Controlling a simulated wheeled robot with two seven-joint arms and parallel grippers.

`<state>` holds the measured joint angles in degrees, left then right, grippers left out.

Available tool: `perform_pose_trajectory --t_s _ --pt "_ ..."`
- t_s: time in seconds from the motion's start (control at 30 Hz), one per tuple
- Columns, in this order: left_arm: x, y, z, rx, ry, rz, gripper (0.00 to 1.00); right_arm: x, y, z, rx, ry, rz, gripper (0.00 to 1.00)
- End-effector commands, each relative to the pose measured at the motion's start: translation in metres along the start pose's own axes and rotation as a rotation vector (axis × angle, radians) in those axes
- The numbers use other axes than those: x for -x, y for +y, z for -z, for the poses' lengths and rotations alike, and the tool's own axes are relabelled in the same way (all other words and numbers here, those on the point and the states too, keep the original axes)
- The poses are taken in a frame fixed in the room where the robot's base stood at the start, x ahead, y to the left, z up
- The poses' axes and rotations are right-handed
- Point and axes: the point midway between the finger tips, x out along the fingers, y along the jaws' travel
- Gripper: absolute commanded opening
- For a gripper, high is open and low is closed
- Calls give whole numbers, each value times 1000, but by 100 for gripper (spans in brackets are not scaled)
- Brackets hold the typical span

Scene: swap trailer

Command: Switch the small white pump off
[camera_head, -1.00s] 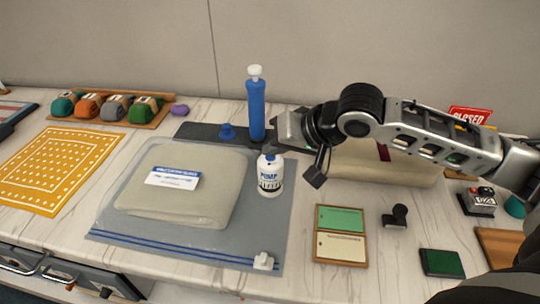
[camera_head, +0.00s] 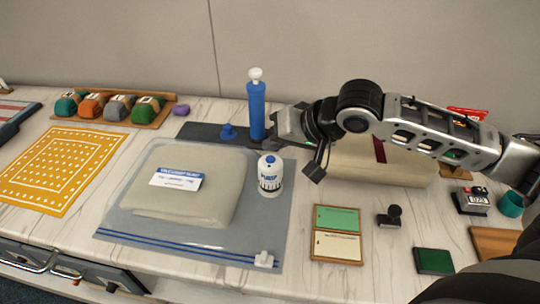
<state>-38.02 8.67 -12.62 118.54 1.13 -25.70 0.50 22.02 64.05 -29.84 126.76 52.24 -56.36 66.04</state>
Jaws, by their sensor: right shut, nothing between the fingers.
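The small white pump (camera_head: 269,182), a squat round body with a blue button on top and a printed label, stands upright on the right part of the clear storage bag (camera_head: 270,225). A folded beige textile with a white and blue label lies in the bag. My right gripper (camera_head: 279,131) is shut and empty, above and behind the pump and apart from it in the picture. Its fingertips are hard to make out against the dark mat. Whether the pump is running does not show. My left gripper is not in view.
A tall blue hand pump (camera_head: 257,108) stands on a dark mat (camera_head: 195,132) right beside my right gripper. A beige box is behind my right arm. A green and cream card frame (camera_head: 337,234) and a small black stamp (camera_head: 390,216) lie at the front right.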

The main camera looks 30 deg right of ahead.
Motion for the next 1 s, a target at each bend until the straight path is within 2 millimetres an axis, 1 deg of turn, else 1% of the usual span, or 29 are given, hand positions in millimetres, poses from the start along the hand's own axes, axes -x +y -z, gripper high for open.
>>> perform_pose_trajectory --t_s 0.03,0.1,0.4,0.47,0.63,1.0 --pt "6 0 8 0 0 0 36 6 -4 4 0 0 0 0" --pt "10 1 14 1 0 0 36 10 -7 7 -1 0 0 0" --pt "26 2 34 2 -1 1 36 29 -21 22 0 1 1 0" --pt "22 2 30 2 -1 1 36 30 -23 23 1 3 3 0" --pt "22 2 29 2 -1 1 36 38 -28 28 0 1 1 0" --pt "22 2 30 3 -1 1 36 39 -28 28 0 0 0 0"
